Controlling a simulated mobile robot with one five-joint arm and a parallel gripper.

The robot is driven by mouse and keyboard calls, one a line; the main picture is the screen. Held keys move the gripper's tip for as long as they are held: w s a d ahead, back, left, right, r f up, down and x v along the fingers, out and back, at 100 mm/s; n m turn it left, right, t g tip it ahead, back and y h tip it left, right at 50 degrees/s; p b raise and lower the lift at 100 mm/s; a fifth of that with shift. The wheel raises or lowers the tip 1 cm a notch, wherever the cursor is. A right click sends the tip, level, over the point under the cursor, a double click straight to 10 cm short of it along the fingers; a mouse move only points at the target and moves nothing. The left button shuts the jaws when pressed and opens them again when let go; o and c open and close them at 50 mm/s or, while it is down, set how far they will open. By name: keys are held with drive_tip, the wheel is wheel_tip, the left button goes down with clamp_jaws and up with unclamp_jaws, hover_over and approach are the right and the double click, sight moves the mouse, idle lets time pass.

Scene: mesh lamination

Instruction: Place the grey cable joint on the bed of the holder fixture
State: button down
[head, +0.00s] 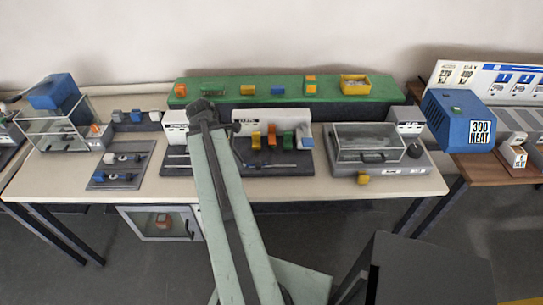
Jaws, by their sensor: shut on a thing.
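My pale green arm reaches up from the bottom to a dark joint near the table's back. I cannot make out my gripper or anything in it. I cannot pick out the grey cable joint with certainty. Small grey blocks (117,116) stand at the back left of the table. The holder fixture is not clearly marked. A dark bed (285,169) with yellow, red and orange clamps (271,139) and a thin grey rod (270,165) lies right of my arm. Another dark bed (177,162) is partly hidden by my arm.
A green shelf (220,91) with small coloured blocks runs along the back. A dark plate with knobs (121,165) is at left. A blue heater (460,121) stands further right.

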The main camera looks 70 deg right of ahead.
drive_tip(key=b, duration=0.1)
approach(274, 161)
drive_tip(key=shift+s+f, duration=0.85)
drive_tip(key=shift+f, duration=0.05)
drive_tip(key=shift+s+d, duration=0.35)
drive_tip(key=shift+d, duration=0.15)
wheel_tip(274, 161, down, 4)
drive_tip(key=b, duration=0.4)
drive_tip(key=shift+a, duration=0.15)
drive_tip(key=shift+r, duration=0.2)
drive_tip(key=shift+f, duration=0.1)
drive_tip(key=c, duration=1.8)
unclamp_jaws()
drive_tip(key=shift+c, duration=0.2)
drive_tip(key=shift+o, duration=0.3)
